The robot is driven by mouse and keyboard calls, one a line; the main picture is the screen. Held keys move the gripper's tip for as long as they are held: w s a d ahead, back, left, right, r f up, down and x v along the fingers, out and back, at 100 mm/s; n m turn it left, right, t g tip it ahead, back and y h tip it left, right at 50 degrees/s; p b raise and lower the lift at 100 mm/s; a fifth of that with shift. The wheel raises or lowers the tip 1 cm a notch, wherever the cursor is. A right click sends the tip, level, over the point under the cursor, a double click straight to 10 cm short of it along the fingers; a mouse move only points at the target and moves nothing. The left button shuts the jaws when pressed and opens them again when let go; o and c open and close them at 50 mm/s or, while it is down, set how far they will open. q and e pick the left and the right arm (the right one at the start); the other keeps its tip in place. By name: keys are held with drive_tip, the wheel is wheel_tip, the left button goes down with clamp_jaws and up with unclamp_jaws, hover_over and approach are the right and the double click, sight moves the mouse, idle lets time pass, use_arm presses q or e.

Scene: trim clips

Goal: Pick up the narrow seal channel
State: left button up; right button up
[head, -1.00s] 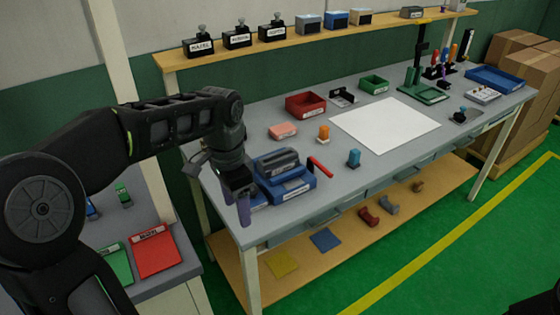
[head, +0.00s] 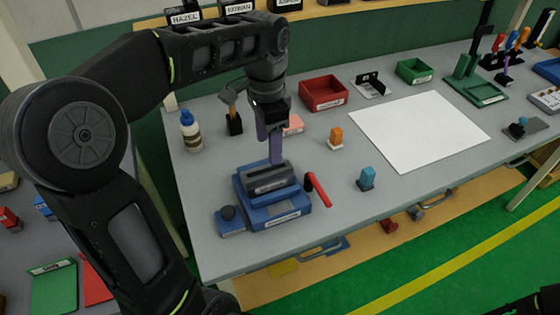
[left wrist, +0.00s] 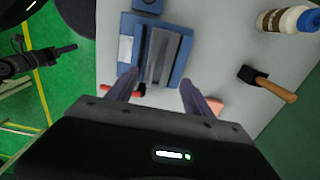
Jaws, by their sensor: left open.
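A long grey channel-like piece (head: 268,178) lies in the top of a blue vise-like fixture (head: 283,213) on the table. I take it for the narrow seal channel, though its exact shape is hard to tell. My left gripper (head: 274,150) points down over the fixture's far side, its fingers hiding part of the piece. In the left wrist view, its open, empty fingers (left wrist: 158,90) stand apart on either side of the line of the grey piece (left wrist: 161,56). A dark arm part (left wrist: 40,60) at the left there may be my right arm; its jaws cannot be made out.
A red handle-like bar (head: 318,190) lies right of the fixture. Blue (head: 367,178) and orange (head: 336,138) small pieces stand farther right. A white sheet (head: 420,130) leaves flat room at the right.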

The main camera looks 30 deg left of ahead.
sight(267, 166)
use_arm(q)
drive_tip(key=shift+s+f, duration=0.25)
drive_tip(key=shift+f, duration=1)
drive_tip(key=shift+s+a+f+p, duration=0.1)
drive_tip(key=shift+f+p, duration=0.25)
drive_tip(key=shift+f, duration=1)
drive_tip(key=shift+a+f+p, duration=0.1)
drive_tip(key=shift+f+p, duration=0.25)
drive_tip(key=shift+f, duration=0.95)
drive_tip(key=c, duration=1.2)
